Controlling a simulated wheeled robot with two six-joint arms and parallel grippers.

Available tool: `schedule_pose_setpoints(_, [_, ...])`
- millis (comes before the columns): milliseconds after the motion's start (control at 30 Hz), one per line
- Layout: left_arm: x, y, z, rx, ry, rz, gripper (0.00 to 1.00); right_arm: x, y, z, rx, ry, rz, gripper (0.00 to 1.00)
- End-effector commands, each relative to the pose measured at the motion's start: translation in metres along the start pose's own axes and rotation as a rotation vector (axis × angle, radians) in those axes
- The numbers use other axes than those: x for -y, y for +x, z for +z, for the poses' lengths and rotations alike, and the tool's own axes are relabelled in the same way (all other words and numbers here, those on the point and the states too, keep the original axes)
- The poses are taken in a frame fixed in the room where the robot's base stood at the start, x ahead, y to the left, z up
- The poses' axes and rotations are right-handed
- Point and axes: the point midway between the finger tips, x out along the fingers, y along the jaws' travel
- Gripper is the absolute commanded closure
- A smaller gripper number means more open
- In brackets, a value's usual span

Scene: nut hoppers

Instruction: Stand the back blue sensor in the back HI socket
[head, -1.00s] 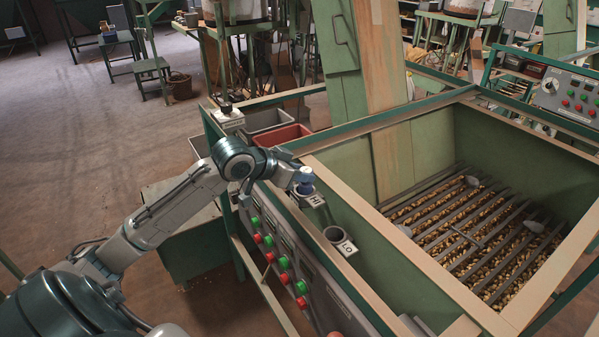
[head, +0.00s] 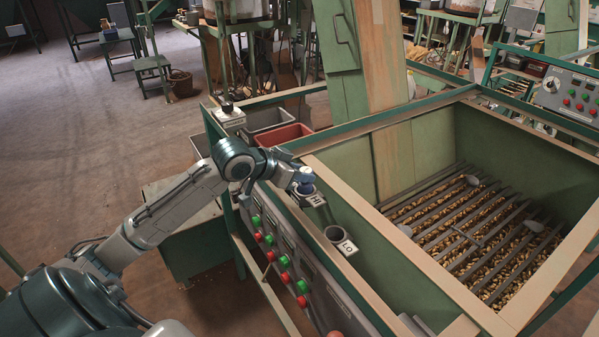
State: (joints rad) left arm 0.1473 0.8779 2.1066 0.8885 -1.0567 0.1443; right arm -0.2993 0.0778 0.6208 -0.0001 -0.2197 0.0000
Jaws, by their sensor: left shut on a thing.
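The back blue sensor (head: 306,175), a small blue piece with a pale top, stands about upright at the back HI socket (head: 316,199) on the hopper's left rim. My left gripper (head: 303,184) is shut on the sensor from the left. The gripper and sensor cover the socket's opening, so I cannot tell whether the sensor's lower end is inside it or just above. My right gripper is not in view.
The LO socket (head: 334,236), an open grey cup, sits nearer on the same rim. A panel of green and red buttons (head: 285,261) runs below. The hopper (head: 440,270) holds nuts under a bar grate.

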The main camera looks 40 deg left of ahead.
Motion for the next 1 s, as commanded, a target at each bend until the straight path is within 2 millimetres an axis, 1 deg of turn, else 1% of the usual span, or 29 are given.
schedule_pose_setpoints(400, [-0.0004,-0.0012,-0.0009,0.000,0.000,0.000,0.92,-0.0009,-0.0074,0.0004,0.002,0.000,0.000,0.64])
schedule_pose_setpoints(1000, [-0.0005,0.0017,0.0038,0.000,0.000,0.000,0.92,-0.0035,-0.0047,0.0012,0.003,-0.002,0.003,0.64])
